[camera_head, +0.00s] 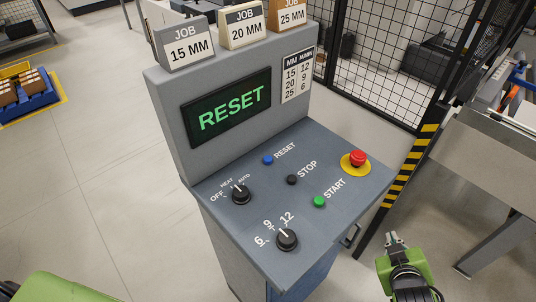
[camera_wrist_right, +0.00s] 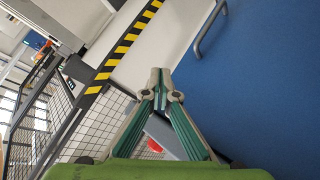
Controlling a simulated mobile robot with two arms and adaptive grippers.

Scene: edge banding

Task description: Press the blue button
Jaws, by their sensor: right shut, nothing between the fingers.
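The blue button (camera_head: 268,160) sits on the sloped grey control panel (camera_head: 225,208), left of the word RESET. My right gripper (camera_head: 393,238) is at the lower right in the head view, beyond the right edge of the panel and well apart from the button. In the right wrist view, the right gripper's (camera_wrist_right: 160,78) fingertips meet, with nothing between them. The blue button does not show in the right wrist view. My left gripper is not in view; only a green part of my body shows at the lower left.
The panel also holds a black STOP button (camera_head: 292,180), a green START button (camera_head: 319,202), a red emergency button (camera_head: 358,157) and two black knobs (camera_head: 241,194) (camera_head: 287,239). The screen (camera_head: 228,107) reads RESET. A striped post (camera_head: 410,165) and mesh fence (camera_head: 385,60) stand to the right.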

